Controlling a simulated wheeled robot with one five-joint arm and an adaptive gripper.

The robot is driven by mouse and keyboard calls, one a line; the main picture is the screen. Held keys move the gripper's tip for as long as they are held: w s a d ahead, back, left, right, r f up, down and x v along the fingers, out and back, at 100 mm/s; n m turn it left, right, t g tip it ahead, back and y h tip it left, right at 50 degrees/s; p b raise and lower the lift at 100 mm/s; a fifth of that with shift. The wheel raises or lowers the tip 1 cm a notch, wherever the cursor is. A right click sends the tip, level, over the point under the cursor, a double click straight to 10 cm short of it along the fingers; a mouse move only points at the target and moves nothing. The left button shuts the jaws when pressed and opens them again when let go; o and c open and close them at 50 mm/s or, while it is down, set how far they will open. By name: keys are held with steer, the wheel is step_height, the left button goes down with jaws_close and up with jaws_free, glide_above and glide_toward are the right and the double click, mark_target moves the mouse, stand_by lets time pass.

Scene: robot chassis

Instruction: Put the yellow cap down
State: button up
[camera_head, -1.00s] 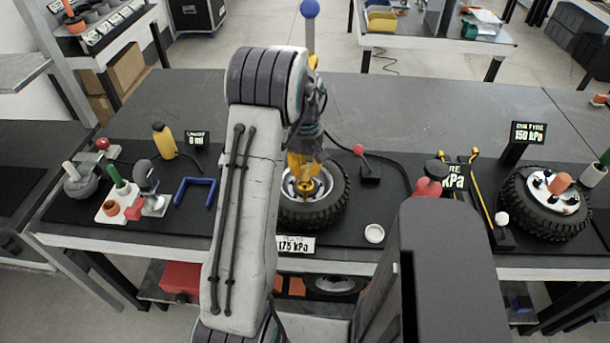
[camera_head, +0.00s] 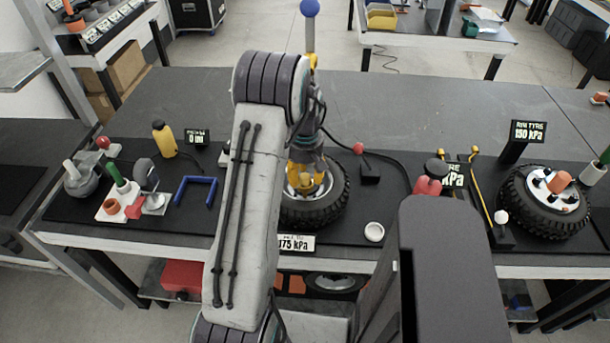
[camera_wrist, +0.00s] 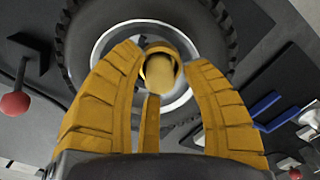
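The yellow cap (camera_wrist: 160,72) is a short round piece over the middle of the wheel in the wrist view. It also shows between my fingers in the head view (camera_head: 306,181). My gripper (camera_wrist: 165,60) has yellow fingers spread on both sides of the cap, with narrow gaps beside it; it also shows in the head view (camera_head: 307,188). A third finger lies below the cap in the wrist view. The wheel with a black tyre (camera_head: 335,207) lies flat under my gripper. My arm covers its left part. Whether the cap rests on the hub is hard to tell.
A white round dish (camera_head: 374,232) lies right of the wheel. A red-knobbed stand (camera_head: 369,170) is behind it. Blue bracket (camera_head: 196,191) and yellow bottle (camera_head: 164,140) stand left. A second wheel (camera_head: 545,205) lies right. The table's back (camera_head: 400,110) is clear.

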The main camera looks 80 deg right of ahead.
mark_target(305, 175)
steer(key=shift+o, duration=0.2)
steer(key=shift+r, duration=0.1)
step_height(305, 175, up, 12)
steer(key=w+a+r+n+t+h, duration=0.15)
steer(key=w+a+r, duration=0.25)
steer(key=w+a, duration=0.65)
steer(key=w+a+r+n+g, duration=0.15)
steer(key=w+a+r, duration=0.4)
steer(key=w, duration=0.75)
steer(key=w+a+n+t, duration=0.2)
steer(key=a+n+t, duration=0.1)
steer(key=a, duration=1.6)
steer(key=s+a+f+n, duration=0.1)
steer(key=s+a, duration=0.1)
steer(key=a, duration=0.3)
steer(key=s+a+f+n+t+y, duration=0.1)
steer(key=s+a, duration=0.2)
steer(key=a, duration=0.2)
steer(key=shift+a+f, duration=0.25)
steer(key=shift+f, duration=0.1)
steer(key=shift+y, duration=0.25)
